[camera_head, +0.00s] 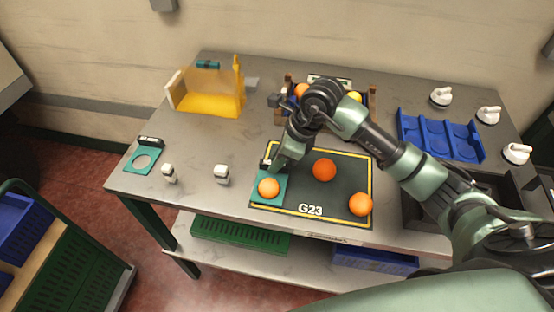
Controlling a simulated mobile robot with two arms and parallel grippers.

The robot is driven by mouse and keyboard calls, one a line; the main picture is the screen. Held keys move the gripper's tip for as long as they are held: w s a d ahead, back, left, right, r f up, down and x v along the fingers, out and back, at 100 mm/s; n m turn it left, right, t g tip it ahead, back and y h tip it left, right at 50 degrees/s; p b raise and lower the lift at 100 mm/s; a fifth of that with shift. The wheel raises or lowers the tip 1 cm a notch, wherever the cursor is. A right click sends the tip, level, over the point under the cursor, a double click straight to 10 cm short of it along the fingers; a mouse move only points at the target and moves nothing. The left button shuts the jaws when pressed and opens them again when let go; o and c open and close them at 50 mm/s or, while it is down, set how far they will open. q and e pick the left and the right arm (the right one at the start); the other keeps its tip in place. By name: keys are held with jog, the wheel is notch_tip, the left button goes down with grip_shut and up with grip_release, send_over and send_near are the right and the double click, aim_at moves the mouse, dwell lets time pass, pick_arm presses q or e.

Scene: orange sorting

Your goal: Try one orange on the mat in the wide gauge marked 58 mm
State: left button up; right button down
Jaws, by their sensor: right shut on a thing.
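A dark mat (337,205) with a yellow border and the marking G23 lies at the front middle of the table. A deep orange fruit (324,170) sits near its middle and an orange (361,204) sits at its right front corner. A teal gauge (281,196) is over the mat's left front corner, with another orange (268,188) showing in its hole. My right gripper (273,164) is shut on the back end of this gauge. I cannot tell whether the gauge touches the mat. A second teal gauge (131,168) lies at the table's left. Gauge markings are unreadable. My left gripper is out of view.
A crate (372,103) with fruit stands behind my right arm, partly hidden. A blue tray (440,136) and several white knobbed things (517,153) are at the right. A yellow holder (208,103) stands back left. Two small white pieces (222,174) stand left of the mat.

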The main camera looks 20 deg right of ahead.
jog(key=shift+f+b, duration=0.35)
jog(key=shift+f, duration=0.1)
jog(key=shift+r, duration=0.15)
dwell(1.0)
jog(key=shift+r+p, duration=2.25)
jog(key=shift+r, duration=1.5)
